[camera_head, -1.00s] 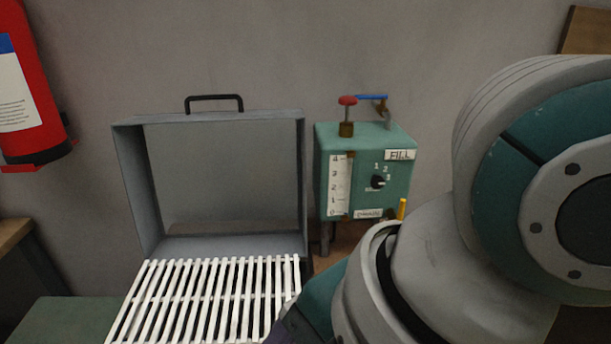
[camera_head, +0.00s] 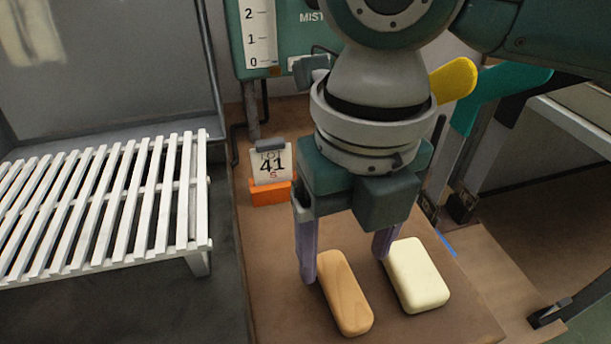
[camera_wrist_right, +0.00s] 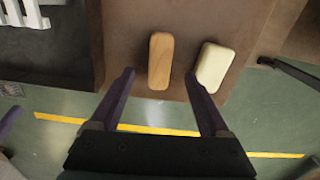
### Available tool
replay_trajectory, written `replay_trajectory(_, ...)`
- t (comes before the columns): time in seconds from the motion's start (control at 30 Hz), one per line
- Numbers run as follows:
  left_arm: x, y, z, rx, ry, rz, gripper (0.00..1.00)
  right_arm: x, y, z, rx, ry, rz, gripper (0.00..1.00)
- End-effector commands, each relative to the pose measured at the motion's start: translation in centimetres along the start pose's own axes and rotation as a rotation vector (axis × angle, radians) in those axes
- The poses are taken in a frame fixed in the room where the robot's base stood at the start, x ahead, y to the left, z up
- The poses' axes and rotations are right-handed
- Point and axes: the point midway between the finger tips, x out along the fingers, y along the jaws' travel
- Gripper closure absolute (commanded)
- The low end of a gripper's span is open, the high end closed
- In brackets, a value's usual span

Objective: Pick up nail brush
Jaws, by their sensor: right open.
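The nail brush appears to be the wooden oblong block (camera_head: 345,292) with rounded ends, lying on the brown bench top; no bristles show. It also shows in the right wrist view (camera_wrist_right: 160,60). My right gripper (camera_head: 346,268) is open above it. In the head view its left finger overlaps the block's left edge, and its right finger stands near the gap before the cream bar. In the wrist view the block lies between the fingertips (camera_wrist_right: 159,74) and beyond them, with room on both sides. Contact cannot be told.
A cream bar (camera_head: 417,275) lies just right of the block, close to the right finger. An orange holder (camera_head: 271,193) with a card marked 41 stands behind. A white slatted rack (camera_head: 110,200) is left. The bench's front edge is close.

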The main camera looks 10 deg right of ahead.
Motion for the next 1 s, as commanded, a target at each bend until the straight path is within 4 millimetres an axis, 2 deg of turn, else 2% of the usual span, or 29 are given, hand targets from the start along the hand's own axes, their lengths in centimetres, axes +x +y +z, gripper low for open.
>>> replay_trajectory(0.33, 1.3, 0.1, 0.4, 0.0, 0.0, 0.0, 0.5, 5.2, 0.0, -0.1, 0.001, 0.0, 0.0, 0.2)
replay_trajectory(0.43, 1.4, 0.1, 0.5, -0.001, 0.0, 0.001, 0.5, 6.0, 0.0, -0.1, 0.0, -0.001, 0.0, 0.2)
replay_trajectory(0.67, 1.4, 0.2, 0.4, -0.006, 0.0, 0.005, 0.5, 6.0, 0.0, -0.1, -0.001, -0.003, 0.001, 0.2)
replay_trajectory(1.0, 1.4, 0.3, 0.4, -0.009, 0.001, 0.008, 0.5, 6.0, 0.0, -0.1, 0.0, -0.003, 0.0, 0.57)
